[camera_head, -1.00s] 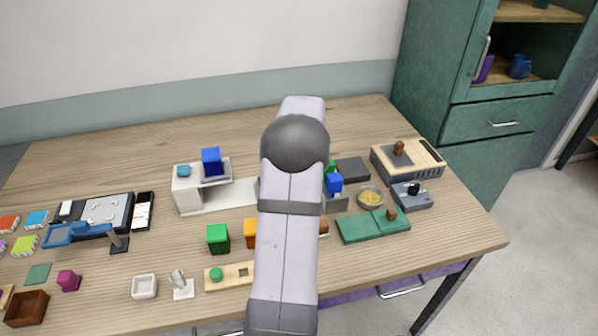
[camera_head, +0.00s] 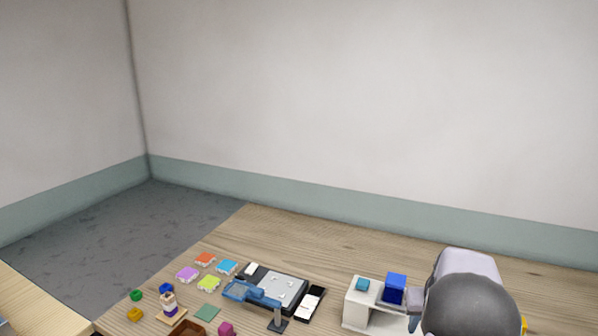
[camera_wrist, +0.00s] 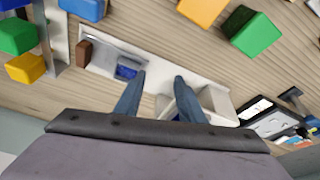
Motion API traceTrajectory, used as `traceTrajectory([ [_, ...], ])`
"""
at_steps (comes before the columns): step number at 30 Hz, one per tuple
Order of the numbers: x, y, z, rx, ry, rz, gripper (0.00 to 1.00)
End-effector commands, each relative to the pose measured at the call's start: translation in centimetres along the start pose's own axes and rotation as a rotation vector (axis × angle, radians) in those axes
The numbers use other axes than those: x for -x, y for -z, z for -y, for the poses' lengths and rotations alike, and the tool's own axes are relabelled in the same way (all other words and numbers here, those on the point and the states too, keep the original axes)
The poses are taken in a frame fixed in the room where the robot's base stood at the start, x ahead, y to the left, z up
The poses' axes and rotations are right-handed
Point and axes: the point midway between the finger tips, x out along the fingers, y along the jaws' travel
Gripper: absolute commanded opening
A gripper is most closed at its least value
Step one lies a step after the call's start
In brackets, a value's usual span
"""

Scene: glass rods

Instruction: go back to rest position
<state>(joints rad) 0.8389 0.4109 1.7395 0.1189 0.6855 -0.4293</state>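My gripper (camera_wrist: 159,88) shows in the wrist view with its two blue-grey fingers apart and nothing between them. It is open, above a white stand (camera_wrist: 215,105) on the wooden table. In the head view my arm fills the lower right corner, and my fingers cannot be made out there. The white stand (camera_head: 357,312) also shows in the head view, left of my arm.
In the wrist view, a green block (camera_wrist: 252,32), an orange block (camera_wrist: 203,9) and a yellow block (camera_wrist: 25,68) lie around the stand. In the head view, a black tray device (camera_head: 278,287) and several coloured tiles lie left of it. The table's back strip is clear.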

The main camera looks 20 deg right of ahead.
Motion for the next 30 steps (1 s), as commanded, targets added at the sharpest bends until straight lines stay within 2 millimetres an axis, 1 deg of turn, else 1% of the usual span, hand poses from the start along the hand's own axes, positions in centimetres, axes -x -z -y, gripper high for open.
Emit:
traceTrajectory([
  [1, 0.8, -0.7, 4.0, 0.078, 0.017, 0.013, 0.36],
  [2, 1.1, -1.3, 5.9, 0.119, 0.024, 0.022, 0.36],
  [3, 1.6, -2.2, 8.5, 0.173, 0.034, 0.033, 0.36],
  [5, 2.4, -4.0, 12.1, 0.26, 0.048, 0.05, 0.36],
  [6, 2.9, -5.4, 14.4, 0.319, 0.056, 0.061, 0.36],
  [8, 3.7, -7.9, 17.6, 0.404, 0.069, 0.078, 0.36],
  [9, 4.1, -9.7, 19.4, 0.454, 0.077, 0.091, 0.36],
  [11, 4.6, -12.6, 21.6, 0.506, 0.089, 0.114, 0.36],
  [12, 4.8, -14.6, 22.6, 0.526, 0.096, 0.132, 0.36],
  [14, 5.0, -17.4, 23.9, 0.539, 0.105, 0.162, 0.36],
  [15, 5.1, -19.1, 24.5, 0.541, 0.11, 0.181, 0.36],
  [18, 5.2, -23.0, 25.3, 0.53, 0.115, 0.231, 0.36],
  [21, 5.4, -25.9, 25.6, 0.512, 0.114, 0.269, 0.36],
  [24, 5.4, -27.4, 25.6, 0.498, 0.111, 0.291, 0.36],
  [25, 5.5, -27.7, 25.6, 0.496, 0.111, 0.295, 0.36],
  [30, 5.5, -28.1, 25.6, 0.49, 0.11, 0.302, 0.36],
])
